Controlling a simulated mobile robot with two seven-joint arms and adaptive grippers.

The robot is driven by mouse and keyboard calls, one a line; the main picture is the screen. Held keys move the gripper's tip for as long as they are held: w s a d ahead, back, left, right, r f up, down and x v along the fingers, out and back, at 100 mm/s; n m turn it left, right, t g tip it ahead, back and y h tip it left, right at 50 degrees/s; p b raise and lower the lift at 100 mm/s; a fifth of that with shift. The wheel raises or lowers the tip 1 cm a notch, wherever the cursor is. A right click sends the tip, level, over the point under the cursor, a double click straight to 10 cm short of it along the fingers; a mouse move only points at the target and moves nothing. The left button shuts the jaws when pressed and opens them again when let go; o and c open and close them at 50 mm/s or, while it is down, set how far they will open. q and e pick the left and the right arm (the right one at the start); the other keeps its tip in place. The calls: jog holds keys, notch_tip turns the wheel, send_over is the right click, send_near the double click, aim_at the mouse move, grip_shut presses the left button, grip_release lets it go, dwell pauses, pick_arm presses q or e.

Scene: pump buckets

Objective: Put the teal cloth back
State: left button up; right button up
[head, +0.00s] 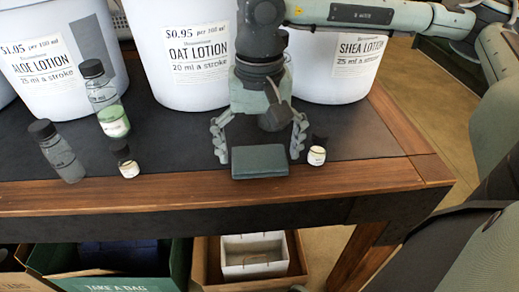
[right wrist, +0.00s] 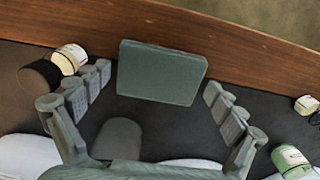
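The teal cloth (head: 260,162) is a folded flat rectangle at the table's front, over the line between the dark top and the wooden edge. In the right wrist view, the teal cloth (right wrist: 160,72) shows between and just beyond my fingertips. My right gripper (head: 259,152) points down with its fingers spread wide, one on each side of the cloth, with gaps to both sides; it also shows open in the right wrist view (right wrist: 158,85). I cannot tell the height of the fingertips above the table. My left gripper is not in view.
A small dark-capped jar (head: 317,154) stands close beside the right-hand finger. Another small jar (head: 127,163) and two bottles (head: 108,105) (head: 62,158) stand at the left. Large white lotion buckets (head: 185,55) line the back. Boxes (head: 252,256) sit below the table.

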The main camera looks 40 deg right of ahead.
aim_at(259, 157)
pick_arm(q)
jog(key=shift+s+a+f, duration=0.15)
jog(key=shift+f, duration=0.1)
pick_arm(e)
jog(key=shift+r, duration=0.6)
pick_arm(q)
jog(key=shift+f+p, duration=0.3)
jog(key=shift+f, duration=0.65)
pick_arm(e)
notch_tip(259, 157, up, 11)
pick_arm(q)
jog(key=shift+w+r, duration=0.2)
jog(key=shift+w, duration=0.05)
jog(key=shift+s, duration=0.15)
